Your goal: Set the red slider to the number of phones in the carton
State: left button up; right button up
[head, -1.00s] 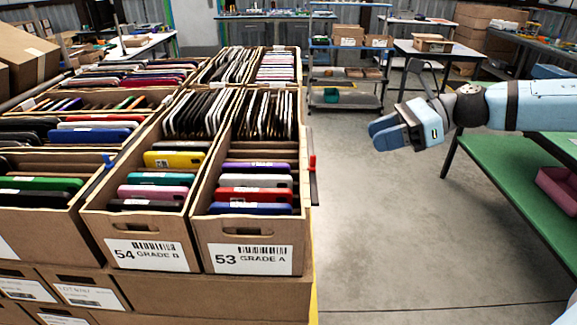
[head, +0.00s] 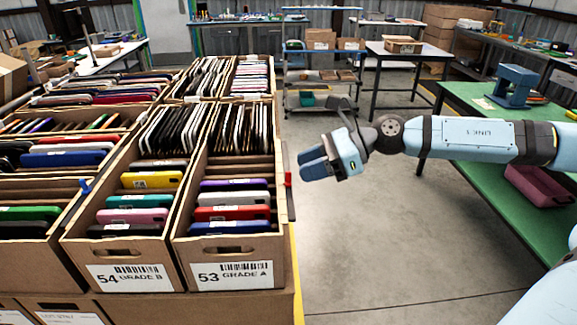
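The red slider (head: 288,179) is a small upright tab on a dark strip along the right side of the carton labelled 53 GRADE A (head: 183,255). In that carton, purple, white, red and blue phones (head: 232,213) stand in front, and several dark and white-edged phones (head: 240,130) lean behind a cardboard gap. Overlap hides some of them. My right gripper (head: 315,162) hangs in the air to the right of the slider, apart from it. It appears empty; its blue fingers overlap in this view, so their opening is unclear. My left gripper is out of view.
The neighbouring carton 54 GRADE B (head: 75,243) also holds phones, with a blue tab (head: 86,186) at its left side. More cartons stand behind and left. A green bench (head: 500,185) with a pink bin (head: 540,185) stands right. The floor (head: 370,240) between is clear.

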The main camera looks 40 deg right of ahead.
aim_at(288, 172)
jog(key=p+x, duration=0.1)
jog(key=x, duration=0.3)
jog(key=shift+w+a, duration=0.1)
jog(key=shift+a, duration=0.15)
